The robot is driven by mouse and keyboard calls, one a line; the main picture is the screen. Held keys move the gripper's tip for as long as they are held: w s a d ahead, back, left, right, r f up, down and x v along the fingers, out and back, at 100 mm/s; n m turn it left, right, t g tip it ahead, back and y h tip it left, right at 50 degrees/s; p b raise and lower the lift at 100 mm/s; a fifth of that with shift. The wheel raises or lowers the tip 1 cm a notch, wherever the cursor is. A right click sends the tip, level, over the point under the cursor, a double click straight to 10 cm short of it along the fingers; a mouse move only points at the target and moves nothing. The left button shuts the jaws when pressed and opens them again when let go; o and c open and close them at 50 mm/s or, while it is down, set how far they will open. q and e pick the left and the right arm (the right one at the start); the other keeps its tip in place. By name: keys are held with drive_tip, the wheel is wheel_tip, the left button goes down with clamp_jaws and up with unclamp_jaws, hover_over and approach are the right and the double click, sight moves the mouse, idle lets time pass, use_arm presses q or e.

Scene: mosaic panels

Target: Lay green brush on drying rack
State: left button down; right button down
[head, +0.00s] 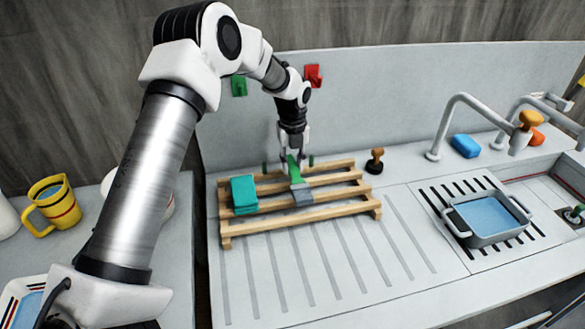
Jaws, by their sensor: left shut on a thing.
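The green brush (293,168) has a green handle and a grey-blue head (302,194). It is at the middle of the wooden drying rack (335,209), a slatted frame on the grooved counter. My left gripper (292,157) reaches down from above and is shut on the brush's handle. The brush's head appears to be over the front slats; I cannot tell whether it touches them. My right gripper is not in view.
A teal sponge block (244,195) lies on the rack's left part. A wooden stamp-like knob (375,161) stands behind the rack's right end. A grey basin (486,219), taps (452,112) and a blue sponge (466,146) are right. A yellow mug (53,205) stands left.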

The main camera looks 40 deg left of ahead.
sight(292, 167)
use_arm(q)
wheel_tip(292, 167, down, 3)
drive_tip(key=shift+f+p, duration=0.15)
drive_tip(key=shift+p, duration=0.5)
drive_tip(key=shift+f, duration=0.1)
drive_tip(key=c, duration=0.9)
unclamp_jaws()
wheel_tip(292, 167, up, 12)
drive_tip(key=b, duration=0.3)
